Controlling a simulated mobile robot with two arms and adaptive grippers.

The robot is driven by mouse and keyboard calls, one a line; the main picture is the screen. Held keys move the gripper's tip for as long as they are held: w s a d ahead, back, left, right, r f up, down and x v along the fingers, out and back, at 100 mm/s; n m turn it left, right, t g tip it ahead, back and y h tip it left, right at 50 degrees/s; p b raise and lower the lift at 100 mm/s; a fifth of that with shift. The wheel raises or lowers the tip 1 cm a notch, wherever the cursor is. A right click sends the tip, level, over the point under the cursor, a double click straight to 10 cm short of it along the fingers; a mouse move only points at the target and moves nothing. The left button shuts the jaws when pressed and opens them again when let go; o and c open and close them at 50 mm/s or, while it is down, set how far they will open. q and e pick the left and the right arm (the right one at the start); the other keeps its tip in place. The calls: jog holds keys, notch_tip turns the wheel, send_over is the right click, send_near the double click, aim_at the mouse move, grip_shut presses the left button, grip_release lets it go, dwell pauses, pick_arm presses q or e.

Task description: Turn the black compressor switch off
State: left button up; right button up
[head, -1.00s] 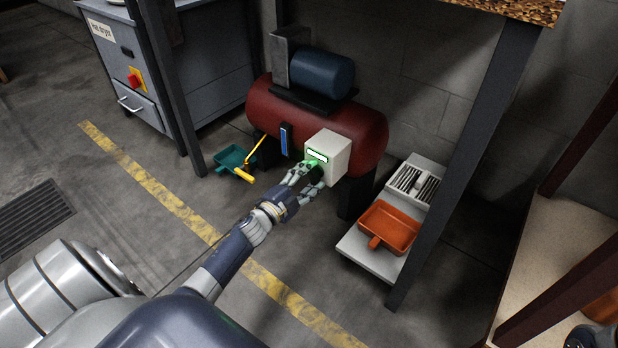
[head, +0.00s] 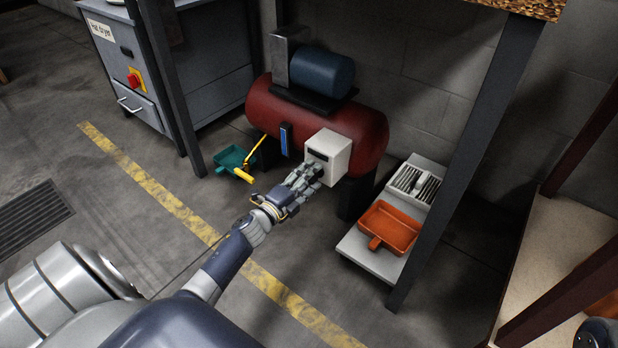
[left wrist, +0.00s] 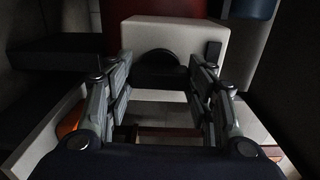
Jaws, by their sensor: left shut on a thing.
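The red compressor (head: 270,105) stands by the wall, with a white control box (head: 338,152) on its front. The black switch (left wrist: 160,68) sits on the box face; in the left wrist view it is a round dark knob between my fingers. The display strip (head: 318,153) on the box is dark. My left gripper (head: 312,173) is at the box, shut on the black switch, with its fingers on either side of it. In the head view the fingers mostly hide the switch.
An orange tray (head: 390,228) sits on a grey base at the right. Dark table legs (head: 465,160) flank the space. A grey hat dryer cabinet (head: 215,85) stands at the back left.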

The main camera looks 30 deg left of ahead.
pick_arm(q)
jog(key=o, duration=1.1)
jog(key=shift+c, duration=0.2)
jog(key=s, duration=1.2)
jog(key=shift+a, duration=0.45)
